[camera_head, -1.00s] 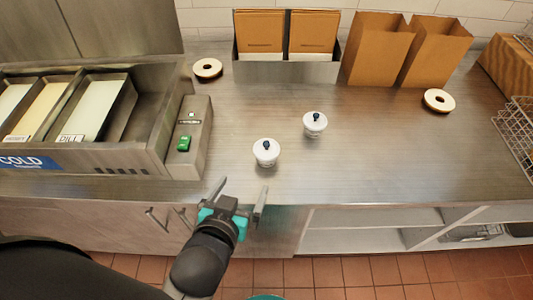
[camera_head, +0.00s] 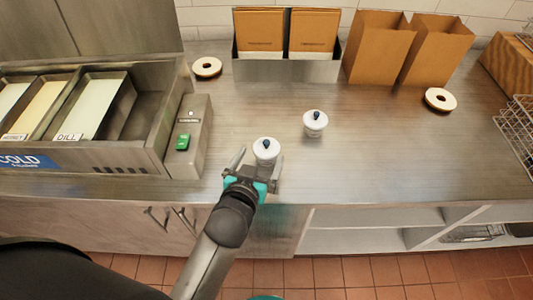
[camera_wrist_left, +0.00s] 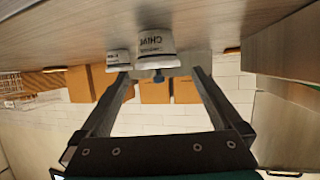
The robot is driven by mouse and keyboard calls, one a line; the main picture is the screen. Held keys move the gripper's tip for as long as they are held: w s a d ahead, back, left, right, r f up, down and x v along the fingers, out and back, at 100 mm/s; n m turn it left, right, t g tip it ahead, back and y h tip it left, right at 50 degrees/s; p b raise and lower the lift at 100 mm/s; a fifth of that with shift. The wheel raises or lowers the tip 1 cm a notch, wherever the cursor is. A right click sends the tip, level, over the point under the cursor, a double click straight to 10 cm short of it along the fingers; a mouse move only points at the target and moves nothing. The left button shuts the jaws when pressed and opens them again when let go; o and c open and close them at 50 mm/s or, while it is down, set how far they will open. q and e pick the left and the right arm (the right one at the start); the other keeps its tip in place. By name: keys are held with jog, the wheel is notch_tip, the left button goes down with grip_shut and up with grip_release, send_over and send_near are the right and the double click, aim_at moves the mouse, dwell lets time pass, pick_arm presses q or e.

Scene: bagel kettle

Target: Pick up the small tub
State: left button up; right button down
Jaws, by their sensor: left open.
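A small white tub (camera_head: 266,147) with a lid and dark knob stands upright near the counter's front edge. A second, similar tub (camera_head: 315,121) stands farther back and to the right. My left gripper (camera_head: 259,157) is open, its fingers reaching to either side of the nearer tub at its front. In the left wrist view, which looks upside down, the nearer tub (camera_wrist_left: 155,42) shows lettering that starts "CHIV", ahead of the open fingers, with the other tub (camera_wrist_left: 118,58) beside it. Contact with the fingers cannot be told. My right gripper is not in view.
A cold unit with pans (camera_head: 100,105) and a control box with a green switch (camera_head: 183,142) stand on the left. The right counter (camera_head: 400,150) is clear.

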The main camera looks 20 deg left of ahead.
aim_at(266, 148)
pick_arm(q)
jog(key=shift+b+x, duration=0.35)
jog(key=shift+x, duration=2.55)
jog(key=shift+d+r, duration=0.15)
jog(key=shift+r, duration=0.05)
jog(key=c, duration=1.2)
jog(key=shift+r, duration=0.15)
